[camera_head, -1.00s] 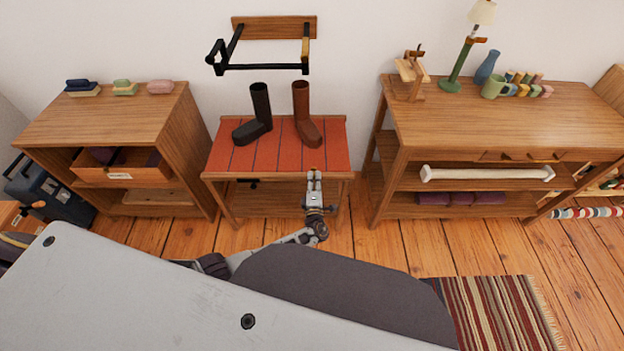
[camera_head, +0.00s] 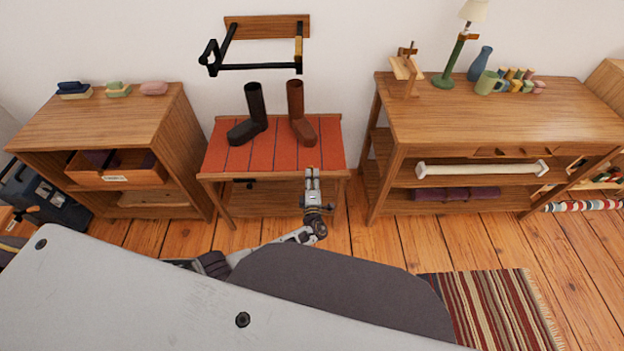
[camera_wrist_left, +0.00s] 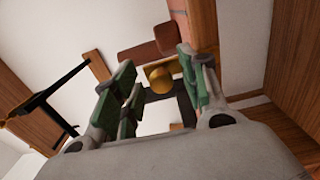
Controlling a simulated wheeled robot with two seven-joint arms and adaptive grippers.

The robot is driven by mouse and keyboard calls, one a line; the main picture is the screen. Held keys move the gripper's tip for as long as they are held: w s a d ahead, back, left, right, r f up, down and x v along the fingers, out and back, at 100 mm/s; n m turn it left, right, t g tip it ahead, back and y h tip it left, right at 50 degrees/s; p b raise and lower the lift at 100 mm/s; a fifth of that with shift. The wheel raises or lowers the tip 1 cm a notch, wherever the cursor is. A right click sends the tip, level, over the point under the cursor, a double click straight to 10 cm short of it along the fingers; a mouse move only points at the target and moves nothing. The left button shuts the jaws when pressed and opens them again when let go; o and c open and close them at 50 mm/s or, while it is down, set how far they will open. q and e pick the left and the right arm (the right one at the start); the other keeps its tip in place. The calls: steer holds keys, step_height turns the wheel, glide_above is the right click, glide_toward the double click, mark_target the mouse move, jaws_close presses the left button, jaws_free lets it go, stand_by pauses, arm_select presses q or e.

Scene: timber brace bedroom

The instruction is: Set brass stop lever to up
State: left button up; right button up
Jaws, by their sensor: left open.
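A black frame (camera_head: 258,67) is fixed to a wooden wall board (camera_head: 267,26). A brass-coloured piece (camera_head: 299,45) shows on its right arm, perhaps the stop lever; its setting is too small to tell. The frame also shows in the left wrist view (camera_wrist_left: 42,98). My left gripper (camera_head: 312,173) is in front of the red-topped bench's front edge, well below the frame. Its green-padded fingers (camera_wrist_left: 157,65) are open. A round brass-coloured knob (camera_wrist_left: 160,78) appears between them in the left wrist view; I cannot tell its distance or what it belongs to. My right gripper is out of view.
The bench (camera_head: 228,153) carries a black boot (camera_head: 254,110) and a brown boot (camera_head: 298,110). A cabinet with an open drawer (camera_head: 115,177) stands left. A wooden table (camera_head: 500,115) with a lamp (camera_head: 455,65) stands right. A striped rug (camera_head: 490,310) lies front right.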

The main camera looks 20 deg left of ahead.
mark_target(312, 172)
arm_select(q)
steer(key=shift+a+r, duration=0.1)
steer(key=shift+r, duration=0.05)
steer(key=shift+r, duration=0.85)
steer(key=shift+w+r, duration=0.2)
steer(key=shift+r, duration=0.65)
steer(key=o, duration=0.7)
steer(key=shift+w+r, duration=0.25)
steer(key=shift+r, duration=0.6)
steer(key=shift+w+r, duration=0.25)
steer(key=shift+r, duration=0.55)
steer(key=r, duration=0.1)
steer(key=s+r, duration=0.1)
steer(key=r, duration=0.1)
steer(key=shift+s+r, duration=0.2)
steer(key=shift+s, duration=0.2)
steer(key=c, duration=0.4)
steer(key=shift+s, duration=0.1)
steer(key=c, duration=0.3)
steer(key=shift+w+f, duration=0.15)
steer(key=shift+w, duration=0.1)
